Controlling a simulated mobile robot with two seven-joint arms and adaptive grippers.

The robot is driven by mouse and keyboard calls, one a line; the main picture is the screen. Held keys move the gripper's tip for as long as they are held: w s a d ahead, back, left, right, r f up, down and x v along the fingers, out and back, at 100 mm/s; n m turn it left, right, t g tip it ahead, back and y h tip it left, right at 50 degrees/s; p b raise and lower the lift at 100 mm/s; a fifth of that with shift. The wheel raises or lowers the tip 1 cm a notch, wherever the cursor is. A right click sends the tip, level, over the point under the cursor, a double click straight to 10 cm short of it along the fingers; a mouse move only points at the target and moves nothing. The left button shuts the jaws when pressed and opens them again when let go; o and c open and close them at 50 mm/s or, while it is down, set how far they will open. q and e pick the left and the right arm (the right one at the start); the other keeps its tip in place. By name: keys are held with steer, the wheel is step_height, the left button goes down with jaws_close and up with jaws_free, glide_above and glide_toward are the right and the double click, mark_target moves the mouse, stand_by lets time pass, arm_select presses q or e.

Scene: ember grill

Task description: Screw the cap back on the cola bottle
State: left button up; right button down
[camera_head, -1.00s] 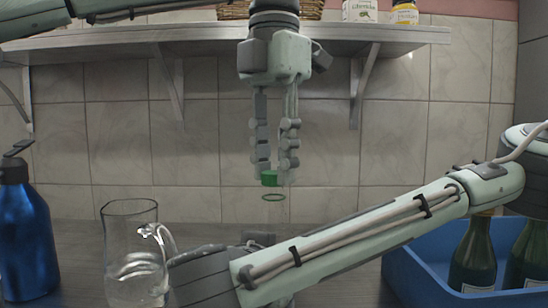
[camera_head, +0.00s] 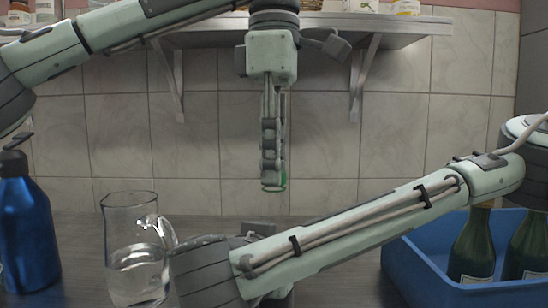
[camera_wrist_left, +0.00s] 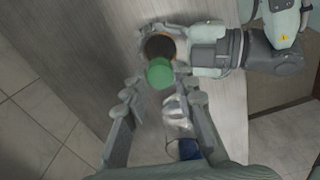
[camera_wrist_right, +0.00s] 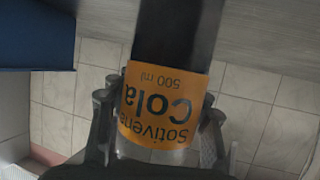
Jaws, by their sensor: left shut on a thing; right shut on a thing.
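My left gripper (camera_head: 272,180) points straight down and is shut on the green cap (camera_head: 280,184), at its fingertips. In the left wrist view the cap (camera_wrist_left: 160,73) overlaps the dark round top of the cola bottle (camera_wrist_left: 156,46), slightly off its centre. I cannot tell whether cap and bottle touch. In the right wrist view my right gripper (camera_wrist_right: 160,115) is shut on the bottle's body around its orange label (camera_wrist_right: 165,105). In the head view my right arm hides most of the bottle and the right gripper's fingers.
A glass jug (camera_head: 135,265) with clear liquid stands left of my right arm. A blue flask (camera_head: 25,235) is at far left. A blue crate (camera_head: 425,270) with dark green bottles (camera_head: 472,250) is at right. A shelf (camera_head: 300,30) runs along the tiled wall behind.

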arm_select(q)
steer(key=m, duration=0.7)
steer(key=shift+m, duration=0.4)
steer(key=m, duration=1.4)
steer(key=shift+m, duration=0.3)
steer(key=m, duration=0.5)
steer(key=shift+s+f+m, duration=0.1)
steer(key=shift+m, duration=0.2)
steer(key=o, duration=0.7)
steer(key=shift+c, duration=0.3)
